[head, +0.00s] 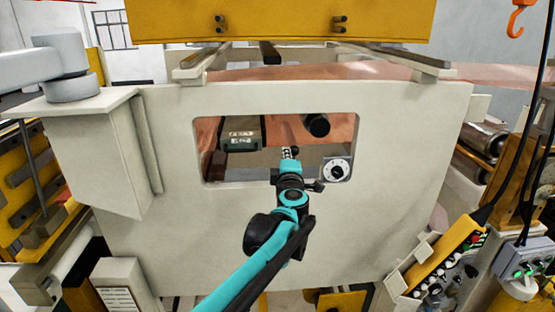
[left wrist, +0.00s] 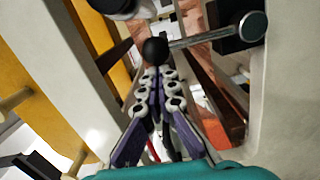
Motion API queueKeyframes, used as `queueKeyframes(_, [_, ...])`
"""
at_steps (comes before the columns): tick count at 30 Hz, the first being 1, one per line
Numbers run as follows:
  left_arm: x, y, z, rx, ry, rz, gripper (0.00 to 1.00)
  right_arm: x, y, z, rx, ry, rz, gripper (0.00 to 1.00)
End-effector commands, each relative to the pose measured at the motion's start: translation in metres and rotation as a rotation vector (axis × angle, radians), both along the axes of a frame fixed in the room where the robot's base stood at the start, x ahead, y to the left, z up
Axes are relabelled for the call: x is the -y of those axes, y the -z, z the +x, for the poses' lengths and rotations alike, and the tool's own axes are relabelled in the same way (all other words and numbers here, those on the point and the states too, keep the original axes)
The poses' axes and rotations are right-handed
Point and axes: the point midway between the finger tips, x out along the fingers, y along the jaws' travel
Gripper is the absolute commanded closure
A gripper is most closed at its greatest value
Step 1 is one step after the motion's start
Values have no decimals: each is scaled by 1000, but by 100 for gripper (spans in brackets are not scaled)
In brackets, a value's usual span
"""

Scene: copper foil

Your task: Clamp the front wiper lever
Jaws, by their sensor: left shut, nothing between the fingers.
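My left gripper (head: 289,153) reaches into the rectangular window of the pale panel, seen in the head view. In the left wrist view its two purple-backed fingers (left wrist: 158,82) with pale round pads lie together, shut and empty. The wiper lever appears to be the thin metal rod with a black ball knob (left wrist: 155,50), just beyond the fingertips in that view. The rod runs right to a round metal end (left wrist: 252,26) by a dark block. In the head view the black knob (head: 295,149) shows small at the fingertips. I cannot tell whether the fingers touch it. My right gripper is out of view.
The pale panel (head: 400,200) surrounds the window closely. Copper foil (head: 360,70) runs behind the panel. A yellow beam (head: 280,20) crosses above.

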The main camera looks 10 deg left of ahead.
Motion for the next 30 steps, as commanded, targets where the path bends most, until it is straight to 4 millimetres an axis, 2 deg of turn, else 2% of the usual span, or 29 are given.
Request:
queueKeyframes(12, [16, -2, 5, -7, 3, 23, 100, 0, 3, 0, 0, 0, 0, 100])
queueKeyframes(30, [15, -3, 5, -6, 2, 21, 100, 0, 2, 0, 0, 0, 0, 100])
